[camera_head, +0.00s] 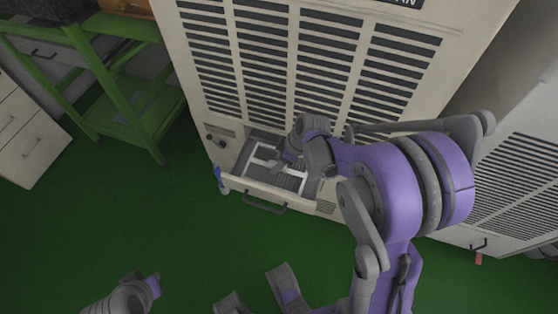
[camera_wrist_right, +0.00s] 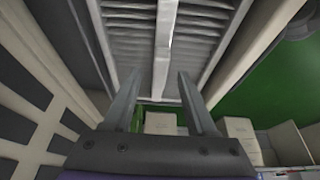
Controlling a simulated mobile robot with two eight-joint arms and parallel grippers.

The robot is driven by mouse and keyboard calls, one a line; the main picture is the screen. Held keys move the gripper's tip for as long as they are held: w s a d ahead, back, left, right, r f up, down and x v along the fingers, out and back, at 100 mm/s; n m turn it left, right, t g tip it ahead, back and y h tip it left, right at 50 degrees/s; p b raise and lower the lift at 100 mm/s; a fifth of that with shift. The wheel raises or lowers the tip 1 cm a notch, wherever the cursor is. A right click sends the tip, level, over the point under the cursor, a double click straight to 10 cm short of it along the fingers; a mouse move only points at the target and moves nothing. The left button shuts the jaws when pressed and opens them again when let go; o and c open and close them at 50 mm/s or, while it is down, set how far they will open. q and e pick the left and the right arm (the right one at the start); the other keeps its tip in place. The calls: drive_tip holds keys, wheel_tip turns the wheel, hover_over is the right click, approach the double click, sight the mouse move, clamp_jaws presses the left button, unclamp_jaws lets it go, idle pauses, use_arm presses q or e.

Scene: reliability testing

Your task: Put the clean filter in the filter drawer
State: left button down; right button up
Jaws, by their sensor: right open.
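The filter (camera_head: 289,179), with grey pleats and a white frame, lies in the open filter drawer (camera_head: 270,190) at the foot of the beige machine. Whether it is fully seated cannot be told. My right gripper (camera_head: 291,160) is over the drawer at the filter. In the right wrist view my right gripper (camera_wrist_right: 158,88) is open, its two fingers apart with nothing clamped between them. The filter's pleats and white middle bar (camera_wrist_right: 164,45) show just beyond the fingertips. My left gripper cannot be made out; only parts of my body show along the bottom edge.
The louvred machine (camera_head: 310,60) stands behind the drawer. A second grey cabinet (camera_head: 510,180) is at the right. A green shelf cart (camera_head: 120,100) and white drawer units (camera_head: 25,140) stand at the left. The green floor (camera_head: 130,220) in front is clear.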

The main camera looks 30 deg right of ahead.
use_arm(q)
wheel_tip(320, 180, up, 3)
drive_tip(key=shift+f+p, duration=0.15)
drive_tip(key=shift+p, duration=1.05)
use_arm(e)
drive_tip(key=v, duration=1)
drive_tip(key=shift+s+r, duration=0.15)
drive_tip(key=shift+r, duration=0.25)
